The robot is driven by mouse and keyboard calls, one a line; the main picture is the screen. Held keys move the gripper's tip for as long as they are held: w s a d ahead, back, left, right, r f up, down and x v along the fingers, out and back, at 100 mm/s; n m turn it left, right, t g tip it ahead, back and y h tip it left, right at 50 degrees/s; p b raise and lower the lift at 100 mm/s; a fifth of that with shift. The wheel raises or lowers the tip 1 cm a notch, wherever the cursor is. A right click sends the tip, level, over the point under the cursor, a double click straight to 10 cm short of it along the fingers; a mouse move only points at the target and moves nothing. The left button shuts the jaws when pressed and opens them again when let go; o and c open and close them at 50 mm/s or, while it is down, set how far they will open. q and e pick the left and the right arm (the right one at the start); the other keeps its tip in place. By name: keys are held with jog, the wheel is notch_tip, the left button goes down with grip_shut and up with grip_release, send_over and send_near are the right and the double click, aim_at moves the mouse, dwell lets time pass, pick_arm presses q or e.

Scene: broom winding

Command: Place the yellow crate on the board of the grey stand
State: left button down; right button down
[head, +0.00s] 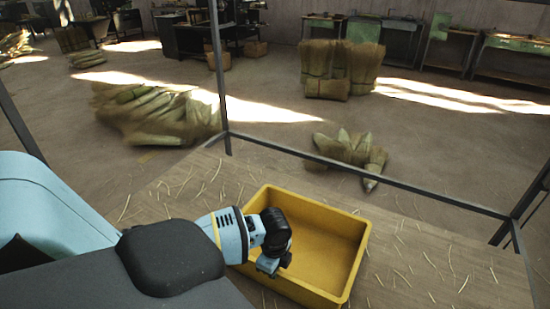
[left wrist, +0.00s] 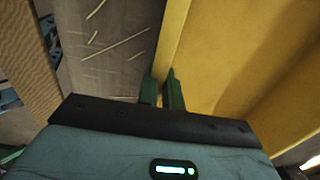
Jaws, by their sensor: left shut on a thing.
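The yellow crate (head: 330,233) is empty and stands open side up over a straw-strewn wooden board (head: 440,270) inside a grey metal frame. My left gripper (head: 268,268) is at the crate's left wall. In the left wrist view, the fingers of my left gripper (left wrist: 162,92) are shut on the crate's wall (left wrist: 172,45), one on each side of it. The yellow crate floor fills the right of that view. Whether the crate touches the board, I cannot tell. My right gripper is not in view.
Dark frame bars (head: 360,180) run along the board's far side, with an upright post (head: 218,70) at the left. Bundles of broom straw (head: 155,112) lie on the floor beyond. The board right of the crate is bare except for loose straws.

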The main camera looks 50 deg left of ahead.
pick_arm(q)
jog(key=shift+w+r, duration=0.1)
jog(key=shift+w, duration=0.05)
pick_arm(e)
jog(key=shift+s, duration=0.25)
pick_arm(q)
jog(key=c, duration=2)
grip_release()
jog(key=o, duration=0.4)
jog(key=shift+o, duration=0.2)
